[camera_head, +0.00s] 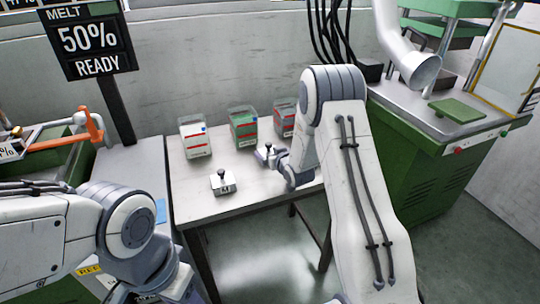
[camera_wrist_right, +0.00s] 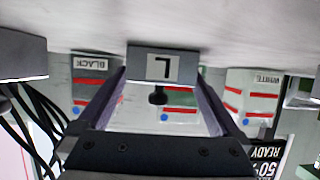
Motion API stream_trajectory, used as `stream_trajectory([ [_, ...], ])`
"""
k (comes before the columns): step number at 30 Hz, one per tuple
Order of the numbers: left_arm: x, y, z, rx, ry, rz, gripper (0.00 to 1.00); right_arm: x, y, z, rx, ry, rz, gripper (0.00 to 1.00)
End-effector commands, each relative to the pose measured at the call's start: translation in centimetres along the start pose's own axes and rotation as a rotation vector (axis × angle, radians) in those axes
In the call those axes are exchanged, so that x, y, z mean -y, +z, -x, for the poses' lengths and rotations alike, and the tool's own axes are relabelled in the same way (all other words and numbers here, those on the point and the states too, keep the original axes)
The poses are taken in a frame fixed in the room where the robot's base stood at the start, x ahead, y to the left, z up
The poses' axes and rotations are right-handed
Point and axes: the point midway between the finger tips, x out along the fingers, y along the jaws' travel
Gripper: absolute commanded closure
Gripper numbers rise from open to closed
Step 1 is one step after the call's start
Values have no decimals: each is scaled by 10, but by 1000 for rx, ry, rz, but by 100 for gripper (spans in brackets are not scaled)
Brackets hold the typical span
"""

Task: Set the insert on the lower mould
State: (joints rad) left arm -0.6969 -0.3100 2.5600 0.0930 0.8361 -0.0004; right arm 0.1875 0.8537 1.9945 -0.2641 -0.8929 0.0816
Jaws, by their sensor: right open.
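The insert (camera_wrist_right: 162,66), a small grey block with a label reading L and a black knob, stands between the fingertips of my right gripper (camera_wrist_right: 163,78) in the right wrist view. That view is upside down. The fingers are open, one on each side of the block; I cannot tell if they touch it. In the head view this insert (camera_head: 265,153) is on the table beside my right gripper (camera_head: 273,158). A second insert (camera_head: 222,184), with a black knob, stands nearer the table's front left. My left gripper is not visible. I cannot clearly identify the lower mould.
A green machine (camera_head: 415,150) with a metal top stands right, bearing a green plate (camera_head: 457,110) and a white duct above. A MELT sign (camera_head: 88,38) stands left.

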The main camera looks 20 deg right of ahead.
Motion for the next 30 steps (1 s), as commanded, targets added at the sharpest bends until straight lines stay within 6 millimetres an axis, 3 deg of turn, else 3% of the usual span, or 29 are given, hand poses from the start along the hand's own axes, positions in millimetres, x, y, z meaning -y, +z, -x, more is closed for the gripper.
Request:
stream_trajectory([
  [4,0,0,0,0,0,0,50,0,0,0,0,0,0,0],
  [5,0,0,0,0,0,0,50,0,0,0,0,0,0,8],
  [12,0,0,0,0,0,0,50,0,0,0,0,0,0,99],
  [23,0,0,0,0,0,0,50,0,-6,2,-8,0,1,100],
  [30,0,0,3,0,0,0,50,0,-29,11,-12,0,1,100],
])
